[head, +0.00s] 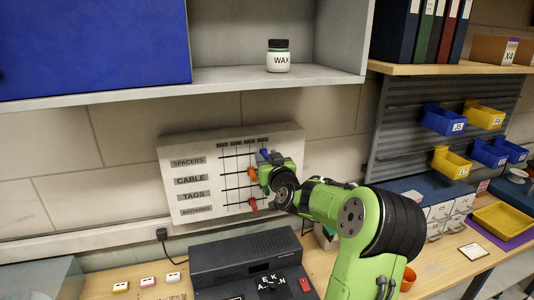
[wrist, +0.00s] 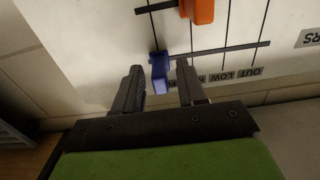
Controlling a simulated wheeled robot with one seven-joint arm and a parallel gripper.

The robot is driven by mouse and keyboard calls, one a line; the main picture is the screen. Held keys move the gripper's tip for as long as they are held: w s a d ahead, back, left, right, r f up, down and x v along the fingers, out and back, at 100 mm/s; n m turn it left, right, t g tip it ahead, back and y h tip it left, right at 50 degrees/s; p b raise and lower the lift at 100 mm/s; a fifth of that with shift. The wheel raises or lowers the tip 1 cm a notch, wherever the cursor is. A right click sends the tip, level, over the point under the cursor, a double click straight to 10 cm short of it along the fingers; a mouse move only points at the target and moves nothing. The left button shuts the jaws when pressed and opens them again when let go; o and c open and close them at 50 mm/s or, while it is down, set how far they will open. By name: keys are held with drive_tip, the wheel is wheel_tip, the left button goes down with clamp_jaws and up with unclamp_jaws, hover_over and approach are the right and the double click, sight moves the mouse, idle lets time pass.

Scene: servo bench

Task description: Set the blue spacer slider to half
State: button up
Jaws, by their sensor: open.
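The blue spacer slider (head: 264,154) sits on the top row, labelled SPACERS, of the white board (head: 190,220). It is at the right end of its track, under the last column heading. In the wrist view, which sees the board upside down, the blue slider (wrist: 159,73) is at the left end of its dark track. My gripper (wrist: 160,84) is open, with one finger on each side of the slider and a gap visible to both. In the head view my gripper (head: 264,166) is close to the board and partly covers its right side.
An orange slider (head: 251,172) is on the CABLE row, just below and left; it also shows in the wrist view (wrist: 200,10). A red slider (head: 253,204) is lower. A shelf with a WAX jar (head: 278,57) hangs above. A dark device (head: 245,258) stands below.

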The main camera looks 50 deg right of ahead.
drive_tip(key=shift+w, duration=0.15)
clamp_jaws()
